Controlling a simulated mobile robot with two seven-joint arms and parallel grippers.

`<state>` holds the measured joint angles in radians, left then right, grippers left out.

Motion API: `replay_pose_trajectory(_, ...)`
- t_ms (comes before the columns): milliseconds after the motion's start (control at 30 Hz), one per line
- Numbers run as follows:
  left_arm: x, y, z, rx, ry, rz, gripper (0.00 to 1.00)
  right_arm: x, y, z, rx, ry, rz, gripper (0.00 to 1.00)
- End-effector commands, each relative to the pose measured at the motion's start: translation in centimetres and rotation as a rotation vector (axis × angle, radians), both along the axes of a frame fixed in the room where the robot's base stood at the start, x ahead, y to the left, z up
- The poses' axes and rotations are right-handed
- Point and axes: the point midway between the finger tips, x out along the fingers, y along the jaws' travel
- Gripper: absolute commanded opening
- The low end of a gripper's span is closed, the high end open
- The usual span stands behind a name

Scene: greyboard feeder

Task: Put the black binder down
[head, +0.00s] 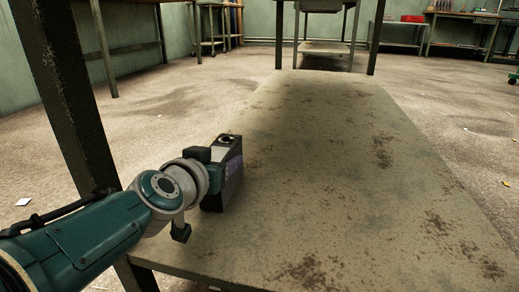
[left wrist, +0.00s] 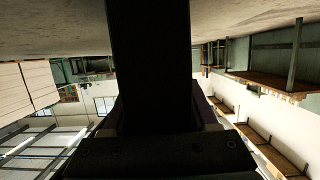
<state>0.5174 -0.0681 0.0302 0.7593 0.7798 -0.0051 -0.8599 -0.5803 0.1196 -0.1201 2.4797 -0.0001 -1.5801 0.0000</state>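The black binder (head: 234,180) stands upright at the left edge of a worn, beige board surface (head: 330,160), with a purplish label on its side. It looks very close to or touching the surface; I cannot tell which. My left gripper (head: 214,168) is at the binder's near left side and appears shut on it; the fingertips are largely hidden. In the left wrist view, a dark upright shape, seemingly the binder (left wrist: 150,60), fills the middle in front of the gripper's dark body (left wrist: 155,155). My right gripper is not in view.
A dark metal post (head: 65,95) rises at the left, close to my left arm. The board surface right of the binder is bare, with brown stains. Benches stand at the back, one with a red box (head: 413,18).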

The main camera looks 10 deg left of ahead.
Motion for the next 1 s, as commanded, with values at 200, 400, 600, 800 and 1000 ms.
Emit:
replay_pose_trajectory(200, 0.0, 0.0, 0.0, 0.000, 0.001, 0.000, 0.84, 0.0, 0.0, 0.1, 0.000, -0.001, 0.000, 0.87)
replay_pose_trajectory(400, 0.0, 0.0, 0.0, 0.000, 0.001, 0.000, 0.87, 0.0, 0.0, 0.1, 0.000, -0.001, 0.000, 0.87)
replay_pose_trajectory(600, -0.4, 0.1, 0.8, 0.000, 0.002, 0.001, 0.87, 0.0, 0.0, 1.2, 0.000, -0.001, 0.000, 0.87)
replay_pose_trajectory(800, -3.6, 0.2, 2.3, 0.002, 0.005, -0.001, 0.87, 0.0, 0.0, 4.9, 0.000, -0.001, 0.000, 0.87)
replay_pose_trajectory(1000, -7.8, 0.3, 3.4, 0.002, 0.004, -0.001, 0.87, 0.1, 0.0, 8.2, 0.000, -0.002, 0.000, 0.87)
